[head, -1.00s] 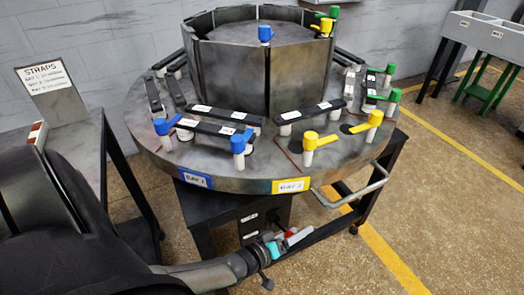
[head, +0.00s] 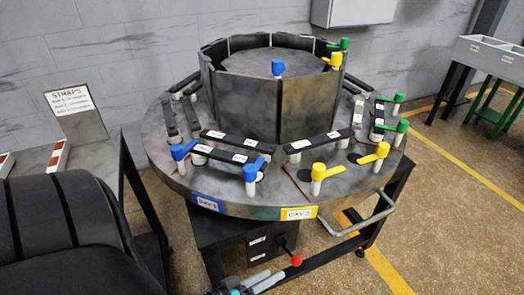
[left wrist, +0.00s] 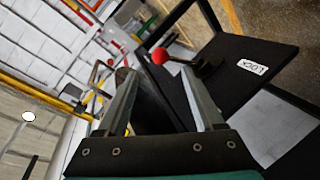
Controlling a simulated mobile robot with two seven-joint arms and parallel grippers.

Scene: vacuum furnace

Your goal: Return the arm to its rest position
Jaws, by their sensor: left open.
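My left gripper (head: 258,282) is low at the bottom edge of the head view, in front of the dark cabinet under the round table. In the left wrist view its two fingers (left wrist: 157,74) are apart with nothing held between them. A red-knobbed lever (head: 296,261) stands just right of and beyond the gripper in the head view. The red knob (left wrist: 160,56) shows past the fingertips in the left wrist view, apart from them. Most of the left arm is out of the head view. My right gripper is not in view.
The round metal table (head: 300,190) carries several blue, yellow and green handled clamps and black straps. Its tubular handle (head: 372,217) juts out at the front right. A side table with a straps sign (head: 74,110) stands at left. Open floor (head: 450,220) lies at right.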

